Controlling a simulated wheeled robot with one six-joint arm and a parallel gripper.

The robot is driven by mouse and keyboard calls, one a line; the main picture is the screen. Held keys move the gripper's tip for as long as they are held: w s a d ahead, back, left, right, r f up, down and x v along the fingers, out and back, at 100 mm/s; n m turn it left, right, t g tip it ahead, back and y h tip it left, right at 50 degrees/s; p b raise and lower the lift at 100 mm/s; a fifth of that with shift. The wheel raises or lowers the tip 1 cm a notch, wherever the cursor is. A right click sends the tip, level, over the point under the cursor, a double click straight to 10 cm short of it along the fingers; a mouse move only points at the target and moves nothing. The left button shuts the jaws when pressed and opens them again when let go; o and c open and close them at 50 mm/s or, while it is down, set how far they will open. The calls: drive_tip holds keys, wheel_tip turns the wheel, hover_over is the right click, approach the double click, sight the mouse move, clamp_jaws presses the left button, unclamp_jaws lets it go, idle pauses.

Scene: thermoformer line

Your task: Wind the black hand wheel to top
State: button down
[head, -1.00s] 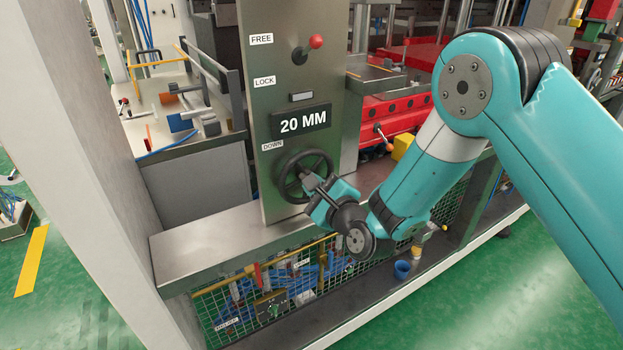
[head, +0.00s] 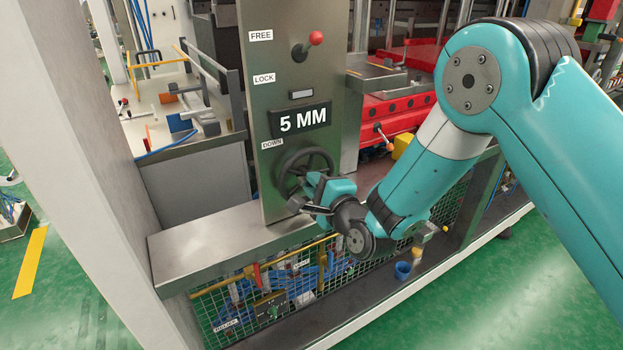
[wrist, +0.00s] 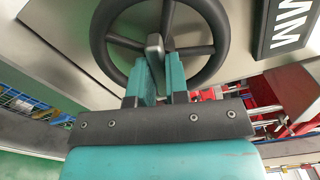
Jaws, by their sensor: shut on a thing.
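The black hand wheel (head: 287,168) is mounted on the lower part of the upright metal panel, below a display (head: 300,119) that reads 5 MM. In the wrist view the wheel (wrist: 218,30) fills the top middle, with its spokes and rim visible. My gripper (head: 300,192) is at the wheel's lower part in the head view. In the wrist view my gripper (wrist: 156,65) is shut on the hand wheel, with a small grey piece between the fingertips. The fingers partly hide the rim and what exactly they pinch.
A red-knobbed lever (head: 311,42) sits higher on the panel, by FREE and LOCK labels. A bare metal ledge (head: 200,245) runs below the wheel, above green mesh (head: 240,300). Red machinery (head: 395,105) stands behind on the right.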

drive_tip(key=n+b, duration=0.1)
drive_tip(key=n, duration=0.1)
drive_tip(key=shift+n, duration=0.4)
drive_tip(key=c, duration=1)
unclamp_jaws()
drive_tip(key=shift+c, duration=0.2)
drive_tip(key=shift+s+f, duration=0.1)
